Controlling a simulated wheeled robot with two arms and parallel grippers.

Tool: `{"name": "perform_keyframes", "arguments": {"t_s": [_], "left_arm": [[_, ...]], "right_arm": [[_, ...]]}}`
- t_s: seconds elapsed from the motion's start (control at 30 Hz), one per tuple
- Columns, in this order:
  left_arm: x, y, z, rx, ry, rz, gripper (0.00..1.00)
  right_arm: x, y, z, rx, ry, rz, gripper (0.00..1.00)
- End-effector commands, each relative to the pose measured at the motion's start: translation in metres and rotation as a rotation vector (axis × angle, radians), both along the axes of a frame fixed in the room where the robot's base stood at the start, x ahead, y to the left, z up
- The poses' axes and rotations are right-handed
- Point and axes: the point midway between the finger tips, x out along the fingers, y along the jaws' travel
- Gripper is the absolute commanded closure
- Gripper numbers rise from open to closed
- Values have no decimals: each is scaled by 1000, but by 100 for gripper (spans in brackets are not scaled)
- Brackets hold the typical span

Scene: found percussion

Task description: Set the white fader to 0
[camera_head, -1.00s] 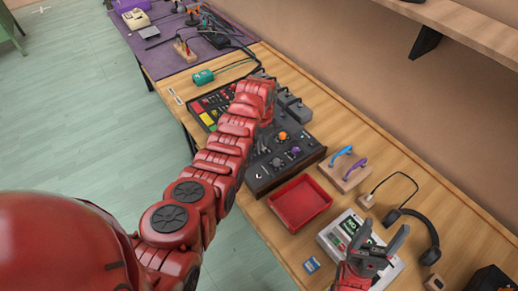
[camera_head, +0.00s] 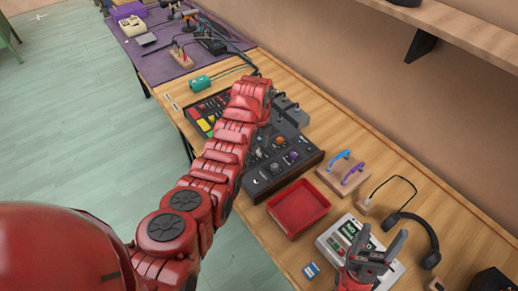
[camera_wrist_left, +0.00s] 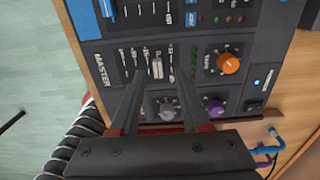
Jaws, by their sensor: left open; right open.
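The mixing console (camera_head: 262,178) lies on the wooden table, largely covered by my left arm in the head view. In the left wrist view, its dark panel marked MASTER (camera_wrist_left: 102,75) holds a row of small slots with pale marks. A pale cap, seemingly the white fader (camera_wrist_left: 157,64), shows between the fingertips of my left gripper (camera_wrist_left: 158,76). That gripper is open, one finger on each side of the cap; I cannot tell if either touches it. The head view hides the fader behind the arm. My right gripper (camera_head: 380,242) is open and empty, over the grey device.
An orange knob (camera_wrist_left: 229,63), a purple knob (camera_wrist_left: 214,106) and a grey knob (camera_wrist_left: 164,109) stand near the left fingers. A red tray (camera_head: 298,208), a wooden block with two handles (camera_head: 343,173) and headphones (camera_head: 413,229) lie on the table. A shelf (camera_head: 460,30) overhangs the back right.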

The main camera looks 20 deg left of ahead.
Motion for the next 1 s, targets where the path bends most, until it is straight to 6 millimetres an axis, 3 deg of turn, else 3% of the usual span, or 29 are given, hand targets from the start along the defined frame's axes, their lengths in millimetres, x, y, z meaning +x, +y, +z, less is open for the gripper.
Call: {"name": "perform_keyframes", "arguments": {"t_s": [0.13,0.27,0.3,0.4,0.7,1.0], "left_arm": [[2,0,32,0,-10,0,54],[1,0,68,0,-3,2,54],[0,1,84,0,3,2,54],[1,1,106,1,1,2,54],[2,-1,142,0,-3,0,54],[1,-2,149,2,2,0,54]], "right_arm": [[0,0,-16,0,0,0,32],[0,0,-8,0,0,0,32],[0,0,8,0,0,0,32],[0,0,23,0,-1,0,32],[0,0,21,0,0,0,32],[0,0,21,0,0,0,32]]}}
